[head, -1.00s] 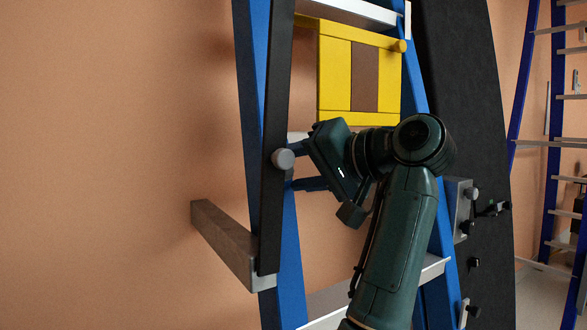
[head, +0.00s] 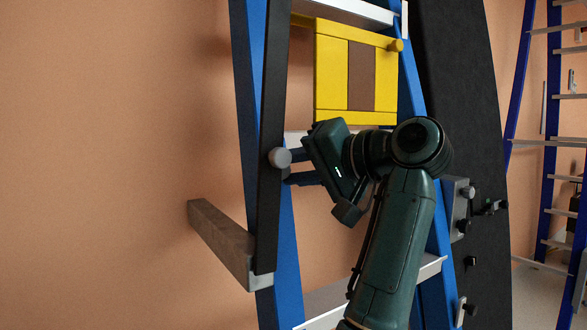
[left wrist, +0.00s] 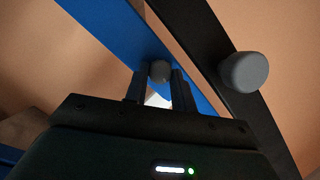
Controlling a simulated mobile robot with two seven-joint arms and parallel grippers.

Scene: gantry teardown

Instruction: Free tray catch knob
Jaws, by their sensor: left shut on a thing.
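That knob is hidden in the head view. A larger round grey knob (head: 280,157) sits on the black bar, beside the fingertips and apart from them; it also shows in the left wrist view (left wrist: 245,72). My right gripper is out of view.
A yellow panel with a brown strip (head: 331,75) and a yellow peg (head: 395,45) is above the gripper. A grey beam (head: 217,235) juts out at lower left. A black curved panel (head: 460,100) with several knobs stands at right.

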